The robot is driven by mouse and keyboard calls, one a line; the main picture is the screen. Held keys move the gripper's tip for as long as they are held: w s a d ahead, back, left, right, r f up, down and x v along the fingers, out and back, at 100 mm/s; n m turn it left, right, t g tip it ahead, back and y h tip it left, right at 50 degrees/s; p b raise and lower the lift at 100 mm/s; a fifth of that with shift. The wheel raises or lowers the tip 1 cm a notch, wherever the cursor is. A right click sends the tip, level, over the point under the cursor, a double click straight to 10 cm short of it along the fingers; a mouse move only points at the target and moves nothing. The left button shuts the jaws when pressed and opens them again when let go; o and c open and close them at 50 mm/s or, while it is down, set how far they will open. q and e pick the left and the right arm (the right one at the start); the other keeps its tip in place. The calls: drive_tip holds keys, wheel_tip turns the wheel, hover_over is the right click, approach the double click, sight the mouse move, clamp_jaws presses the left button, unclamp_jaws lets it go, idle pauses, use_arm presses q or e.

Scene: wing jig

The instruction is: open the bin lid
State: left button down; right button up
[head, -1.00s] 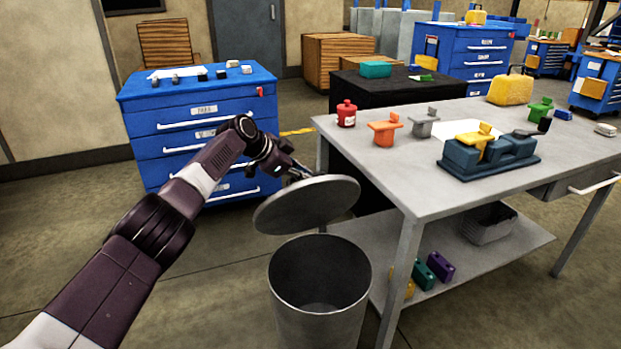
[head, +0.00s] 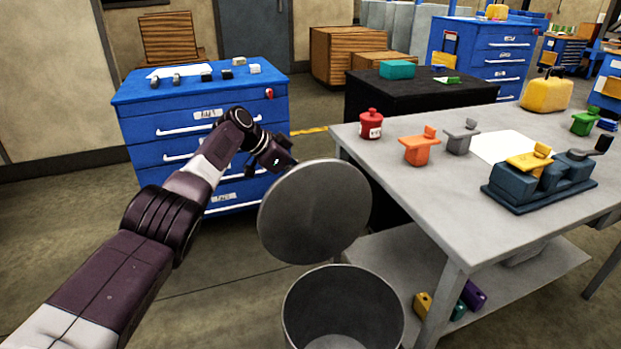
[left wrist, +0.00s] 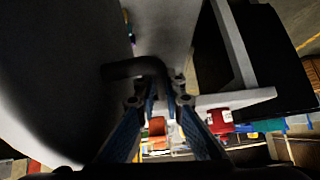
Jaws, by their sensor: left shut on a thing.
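The round grey bin lid (head: 315,212) stands tilted steeply above the back of the open grey bin (head: 345,308), its flat underside facing me. The bin's mouth is uncovered and its dark inside shows. My left arm reaches in from the left, and its gripper is at the lid's upper left edge, with the fingertips largely hidden behind the lid in the head view. In the left wrist view my left gripper (left wrist: 160,98) is shut on the dark bent lid handle (left wrist: 132,69). My right gripper is in neither view.
A grey worktable (head: 410,185) stands close to the right of the lid and bin, with a red canister (head: 371,126) and an orange part (head: 419,150) near its edge. A blue drawer cabinet (head: 150,150) stands behind my left arm. The floor left of the bin is clear.

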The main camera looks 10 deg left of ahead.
use_arm(q)
drive_tip(key=shift+w+a+f, duration=0.15)
drive_tip(key=shift+w+a, duration=0.05)
drive_tip(key=shift+a, duration=0.25)
drive_tip(key=c, duration=2.4)
unclamp_jaws()
drive_tip(key=shift+o, duration=0.5)
drive_tip(key=shift+a, duration=0.2)
drive_tip(key=shift+d, duration=0.1)
drive_tip(key=v, duration=1.2)
